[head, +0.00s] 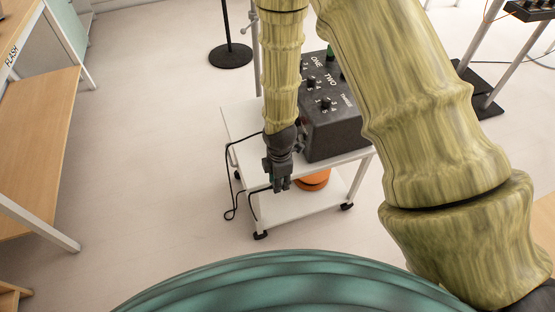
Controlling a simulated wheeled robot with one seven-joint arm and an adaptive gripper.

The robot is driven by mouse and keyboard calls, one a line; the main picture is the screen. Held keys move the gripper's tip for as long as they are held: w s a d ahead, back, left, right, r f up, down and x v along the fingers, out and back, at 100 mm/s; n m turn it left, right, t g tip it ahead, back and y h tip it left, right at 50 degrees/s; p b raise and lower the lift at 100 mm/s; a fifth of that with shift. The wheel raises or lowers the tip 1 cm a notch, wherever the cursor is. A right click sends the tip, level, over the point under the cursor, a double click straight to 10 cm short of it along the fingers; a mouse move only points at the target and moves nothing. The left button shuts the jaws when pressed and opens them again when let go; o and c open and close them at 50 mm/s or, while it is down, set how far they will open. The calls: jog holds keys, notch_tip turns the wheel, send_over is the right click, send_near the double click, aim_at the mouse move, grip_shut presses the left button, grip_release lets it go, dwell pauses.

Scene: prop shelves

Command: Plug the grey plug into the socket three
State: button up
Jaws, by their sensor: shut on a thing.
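My gripper (280,176) points down at the front edge of a white trolley, left of a dark box. It is shut on a small grey thing, the grey plug (281,186), mostly covered by the fingers. A black cable (230,165) loops off the trolley's left side, and its other end runs up near the gripper.
The white trolley (238,122) has a lower shelf with an orange round thing (314,181). A wooden shelf (40,150) is at left. A black round stand base (230,56) is behind. The floor left of the trolley is clear.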

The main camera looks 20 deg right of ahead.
jog(key=w, duration=0.3)
jog(key=w+d, duration=0.1)
jog(key=w, duration=0.2)
jog(key=w+d+f, duration=0.1)
jog(key=w, duration=0.3)
jog(key=shift+d+p, duration=0.15)
jog(key=shift+p, duration=0.25)
jog(key=shift+w+d+f, duration=0.1)
jog(key=shift+w+f, duration=0.2)
jog(key=shift+f, duration=0.2)
jog(key=shift+w+f, duration=0.25)
jog(key=shift+f, duration=0.25)
jog(key=shift+f+p, duration=0.55)
jog(key=shift+f, duration=0.05)
jog(key=shift+f, duration=0.1)
jog(key=o, duration=1)
jog(key=shift+o, duration=0.2)
jog(key=shift+f+b, duration=0.15)
jog(key=shift+b, duration=0.25)
